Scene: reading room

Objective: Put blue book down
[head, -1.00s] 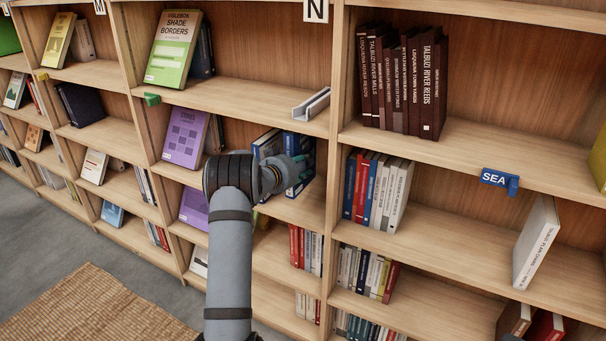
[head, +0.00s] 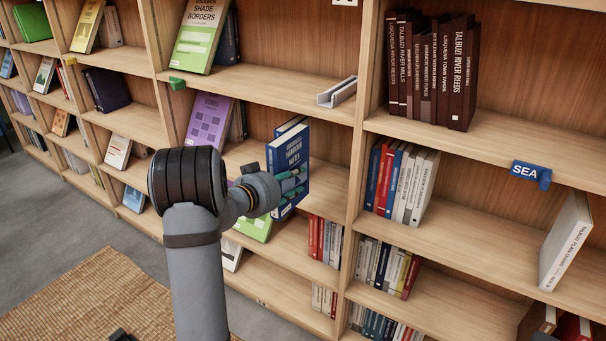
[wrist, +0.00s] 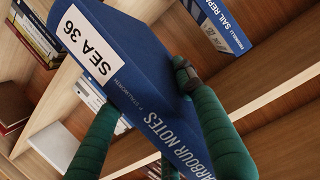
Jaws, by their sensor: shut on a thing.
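The blue book (head: 291,155) is in my gripper (head: 287,183), upright and slightly tilted, in front of the middle shelf bay in the head view. In the wrist view the blue book (wrist: 135,75) shows a white "SEA 36" label and the spine words "Harbour Notes". My green fingers (wrist: 150,100) are shut on it, one on each side. The fingers hide part of its cover. A second blue book (head: 291,124) shows just behind it in the head view. A blue book with "Sail" on its spine (wrist: 226,22) lies beyond in the wrist view.
A blue SEA sign (head: 529,172) hangs on a right-bay shelf edge. Below it, a white book (head: 566,240) leans at the right, with bare shelf (head: 480,225) between it and an upright row (head: 402,180). A grey bracket (head: 338,92) sits on the shelf above the held book.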

